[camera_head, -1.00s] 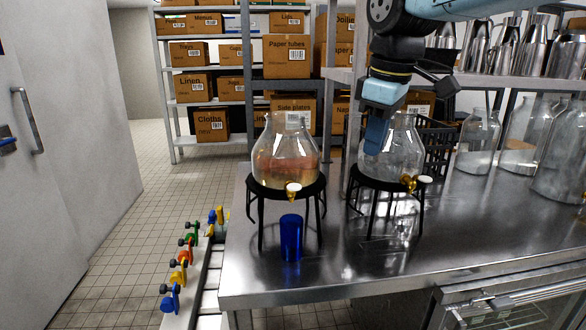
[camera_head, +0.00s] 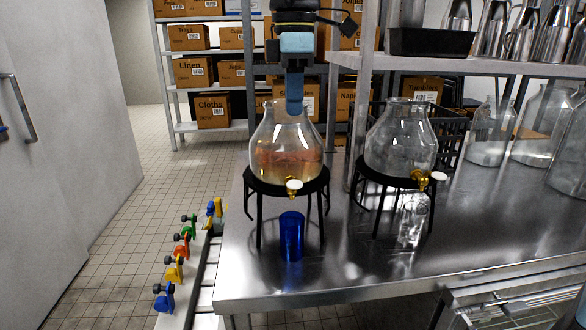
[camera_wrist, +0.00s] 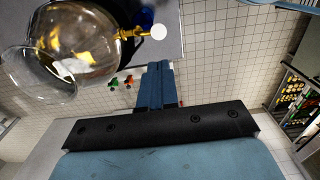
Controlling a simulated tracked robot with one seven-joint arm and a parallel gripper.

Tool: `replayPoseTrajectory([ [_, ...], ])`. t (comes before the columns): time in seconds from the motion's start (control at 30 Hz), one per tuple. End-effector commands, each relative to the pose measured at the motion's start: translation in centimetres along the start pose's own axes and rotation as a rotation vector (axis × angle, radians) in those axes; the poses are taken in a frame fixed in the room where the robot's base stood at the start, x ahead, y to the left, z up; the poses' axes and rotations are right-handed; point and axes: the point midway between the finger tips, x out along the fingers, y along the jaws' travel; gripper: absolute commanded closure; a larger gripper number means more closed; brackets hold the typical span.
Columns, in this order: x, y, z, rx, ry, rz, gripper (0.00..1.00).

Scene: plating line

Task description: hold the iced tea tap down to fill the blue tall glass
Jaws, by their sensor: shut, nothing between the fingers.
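The left glass dispenser (camera_head: 285,150) holds a pale amber drink and stands on a black stand; its gold tap with a white knob (camera_head: 293,187) faces front. The blue tall glass (camera_head: 291,236) stands upright on the steel counter below that tap. My gripper (camera_head: 294,108) is shut and empty, pointing down at the dispenser's top in the head view; whether it touches cannot be told. In the wrist view my gripper's blue fingers (camera_wrist: 158,72) are together, apart from the dispenser (camera_wrist: 75,40) and the white tap knob (camera_wrist: 158,31). The blue glass is mostly hidden there.
A second, clear dispenser (camera_head: 400,145) on a stand is to the right, with a clear glass (camera_head: 412,220) below its tap. A shelf (camera_head: 450,63) with metal jugs is at the right. The front of the counter (camera_head: 350,280) is bare.

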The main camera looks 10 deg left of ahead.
Motion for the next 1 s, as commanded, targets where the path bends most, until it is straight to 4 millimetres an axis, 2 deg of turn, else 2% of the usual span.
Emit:
replayPoseTrajectory([
  [0.13,0.5,0.0,0.2,0.004,-0.001,-0.001,1.00],
  [0.27,1.8,0.0,0.2,0.004,-0.001,-0.002,1.00],
  [0.8,11.0,0.0,0.3,0.007,-0.001,-0.003,1.00],
  [1.0,13.2,0.0,0.2,0.006,-0.001,-0.002,1.00],
])
